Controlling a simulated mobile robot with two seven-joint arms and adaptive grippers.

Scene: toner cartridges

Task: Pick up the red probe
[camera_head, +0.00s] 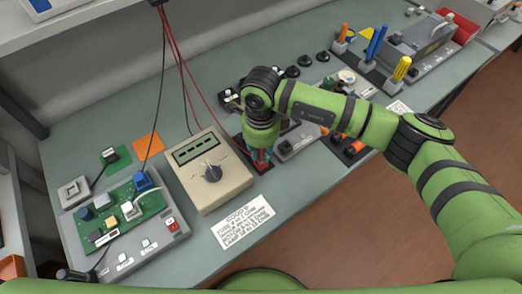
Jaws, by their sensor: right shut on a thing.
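My right gripper (259,158) points down just right of the beige multimeter (209,171). It is shut on the red probe (263,154), of which only a little red shows between and beside the fingers. The probe's tip and most of its body are hidden by the gripper and wrist. The gripper is low, over a small dark holder at the meter's right side; I cannot tell whether the probe still touches it. Red leads (190,75) hang from above toward this spot. My left gripper is not in view.
A green circuit board (121,217) on a grey base stands at the left. A printed white card (247,222) lies in front of the meter. Screwdrivers (377,42) and a grey machine (417,45) stand at the back right. An orange square (148,144) lies left of the meter.

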